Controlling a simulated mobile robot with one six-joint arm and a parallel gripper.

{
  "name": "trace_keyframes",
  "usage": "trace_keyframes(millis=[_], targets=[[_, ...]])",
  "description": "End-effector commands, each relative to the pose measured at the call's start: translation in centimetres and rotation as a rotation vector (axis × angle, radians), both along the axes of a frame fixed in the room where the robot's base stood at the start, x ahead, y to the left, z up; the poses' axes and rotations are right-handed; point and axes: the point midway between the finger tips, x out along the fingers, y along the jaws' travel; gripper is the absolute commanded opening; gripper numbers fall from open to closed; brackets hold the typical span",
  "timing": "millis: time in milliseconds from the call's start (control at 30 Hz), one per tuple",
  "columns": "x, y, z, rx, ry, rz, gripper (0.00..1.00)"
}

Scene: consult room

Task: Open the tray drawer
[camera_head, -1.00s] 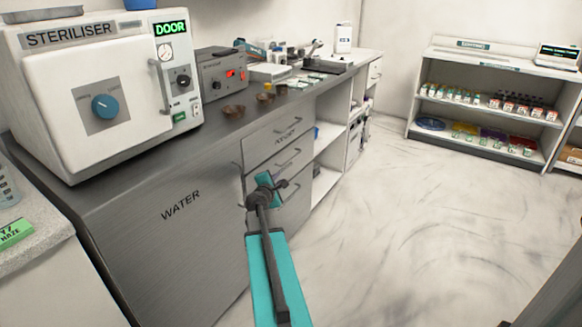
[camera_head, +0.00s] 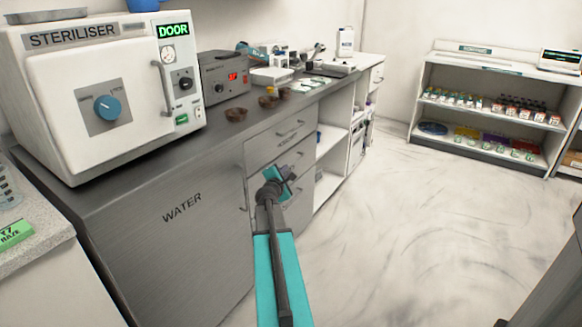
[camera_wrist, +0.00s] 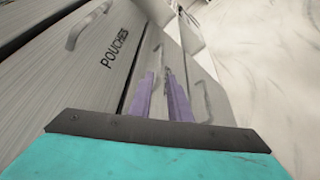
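A stack of grey drawers (camera_head: 268,150) with bar handles stands under the counter; all look shut. In the wrist view the upper drawer reads POUCHES (camera_wrist: 114,48). The drawer below it (camera_wrist: 150,62) lies behind my fingers, and a lower one with a handle (camera_wrist: 207,100) is to the right. I can read no tray label. My gripper (camera_head: 280,180) is in front of the middle and lower drawers. In the wrist view its two purple fingers (camera_wrist: 158,82) are apart with a gap and nothing visible held. I cannot tell whether they touch a drawer.
A steel WATER cabinet (camera_head: 185,235) stands left of the drawers and open shelves (camera_head: 330,150) to the right. The steriliser (camera_head: 70,100) and small brown bowls (camera_head: 236,114) are on the counter. The floor (camera_head: 400,230) to the right is clear.

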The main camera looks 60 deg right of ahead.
Motion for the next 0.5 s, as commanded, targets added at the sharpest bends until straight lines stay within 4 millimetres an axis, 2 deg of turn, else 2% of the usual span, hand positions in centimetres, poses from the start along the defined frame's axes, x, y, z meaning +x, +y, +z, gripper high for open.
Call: trace_keyframes(millis=[500], targets=[[1.6, -4.5, -1.1, 0.000, 0.000, 0.000, 0.17]])
